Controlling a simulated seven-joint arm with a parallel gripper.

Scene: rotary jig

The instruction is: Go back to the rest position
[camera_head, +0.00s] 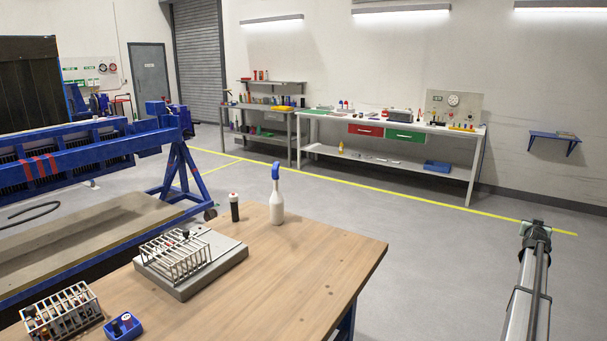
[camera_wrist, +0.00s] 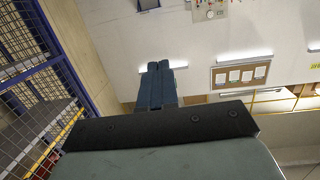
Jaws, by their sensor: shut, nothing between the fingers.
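My gripper (camera_wrist: 158,68) shows in the wrist view with its two blue-grey fingers together and nothing between them. Behind the fingers the wrist view shows wall, lamps and a notice board, with no object close to the fingertips. In the head view, part of my arm extends up from the lower right, over the floor to the right of the wooden table (camera_head: 310,262). It is apart from the table and the things on it. I cannot make out the fingers in the head view.
On the table are a grey plate (camera_head: 222,264) bearing a wire rack (camera_head: 174,256), another rack (camera_head: 62,314), a small blue box (camera_head: 123,327), a dark cylinder (camera_head: 234,208) and a white bottle (camera_head: 277,207). The table's right part is bare. A workbench (camera_head: 470,145) stands far behind.

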